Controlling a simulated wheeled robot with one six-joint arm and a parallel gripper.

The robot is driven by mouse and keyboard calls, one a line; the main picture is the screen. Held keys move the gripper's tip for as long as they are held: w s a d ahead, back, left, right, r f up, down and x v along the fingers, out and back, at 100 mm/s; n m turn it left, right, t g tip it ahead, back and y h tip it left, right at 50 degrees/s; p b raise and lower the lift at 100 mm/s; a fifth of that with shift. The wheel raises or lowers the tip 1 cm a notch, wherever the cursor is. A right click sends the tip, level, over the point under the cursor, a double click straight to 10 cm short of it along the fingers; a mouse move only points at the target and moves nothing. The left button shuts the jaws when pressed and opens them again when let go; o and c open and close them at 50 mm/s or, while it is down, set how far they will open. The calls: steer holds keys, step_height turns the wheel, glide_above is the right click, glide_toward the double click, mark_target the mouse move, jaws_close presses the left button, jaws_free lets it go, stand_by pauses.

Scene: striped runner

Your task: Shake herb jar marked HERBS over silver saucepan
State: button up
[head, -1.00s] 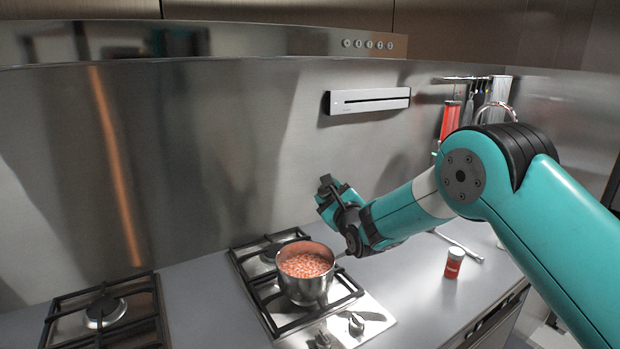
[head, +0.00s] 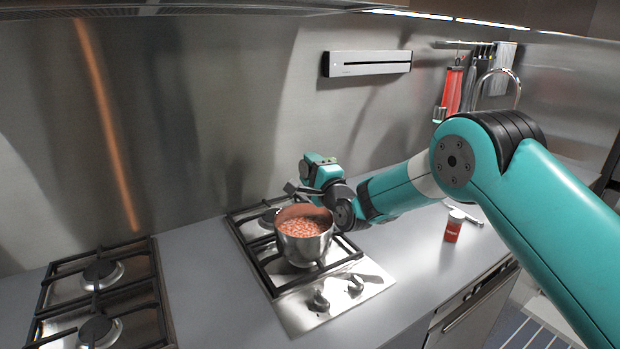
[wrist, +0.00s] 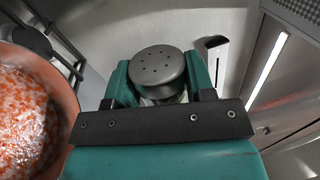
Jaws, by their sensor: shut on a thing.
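The silver saucepan (head: 303,246) stands on the right hob, filled with a red and pale chunky food. It also shows at the left edge of the wrist view (wrist: 62,88). My gripper (head: 316,178) is just behind the saucepan's rim in the head view. In the wrist view my gripper (wrist: 160,88) is shut on a jar with a dark grey perforated cap (wrist: 158,66). The cap faces the wrist camera, beside the pan's opening. The jar's label and most of its body are hidden, so I cannot read HERBS.
A second hob (head: 98,290) is at the left. A white wall unit (head: 367,63) and hanging utensils (head: 462,88) are behind. Bare counter lies between the hobs.

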steer(key=n+b, duration=0.1)
steer(key=b, duration=0.1)
steer(key=n+b, duration=0.2)
steer(key=n+y+b, duration=0.1)
steer(key=b, duration=0.1)
steer(key=shift+f+n+g, duration=0.3)
steer(key=shift+f+n, duration=0.05)
steer(key=shift+n, duration=0.05)
steer(key=shift+r+n+g+b, duration=0.2)
steer(key=shift+n+g+b, duration=0.1)
steer(key=shift+n+b, duration=0.65)
steer(key=shift+r, duration=0.1)
